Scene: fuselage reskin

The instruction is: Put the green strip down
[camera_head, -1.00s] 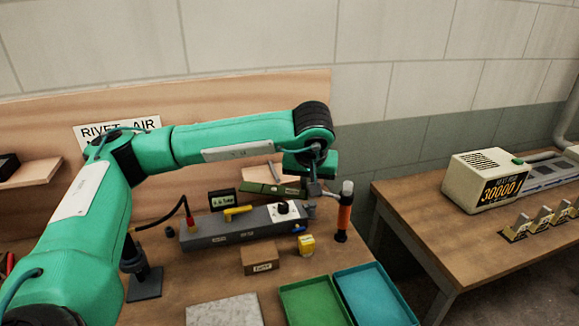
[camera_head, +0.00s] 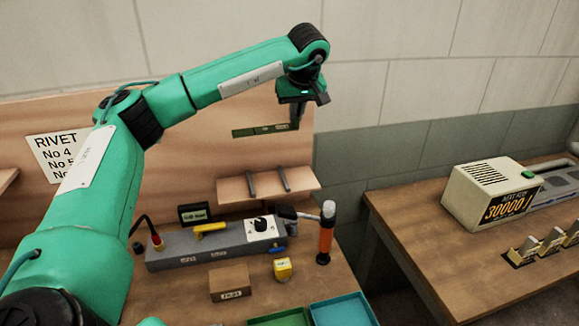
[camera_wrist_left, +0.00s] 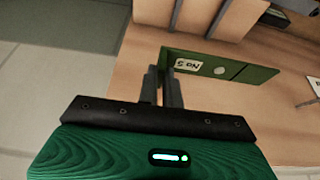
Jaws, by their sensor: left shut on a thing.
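The green strip (camera_head: 262,130) is a thin, flat bar held up in the air in front of the wooden back panel, above the small shelf. My left gripper (camera_head: 296,120) is shut on the strip's right end, and the strip sticks out to the left, roughly level. In the left wrist view the strip (camera_wrist_left: 232,69) shows a white label reading "No 5" and a pale round spot. The left gripper's fingers (camera_wrist_left: 163,88) close on its near end there. My right gripper is not in view.
A small wooden shelf (camera_head: 235,190) with two dark bars is below the strip. Green and teal trays (camera_head: 345,312) sit at the front.

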